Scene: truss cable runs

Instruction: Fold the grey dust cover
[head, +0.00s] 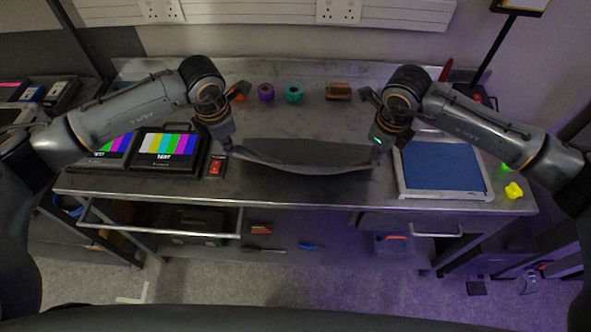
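The grey dust cover (305,155) is stretched between my two grippers in the head view. It hangs above the middle of the metal bench, sagging toward the front, with a darker far part and a lighter band along its near edge. My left gripper (229,147) is at the cover's left end and appears shut on it. My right gripper (377,152) is at its right end and appears shut on it. The fingertips are small and partly hidden by the gripper bodies. Whether the cover's underside touches the bench is not clear.
Monitors with colour bars (168,147) stand at left, beside a small red-and-black device (216,166). A blue mat in a white tray (440,196) lies at right. Tape rolls (293,93) and a brown block (339,91) sit at the back.

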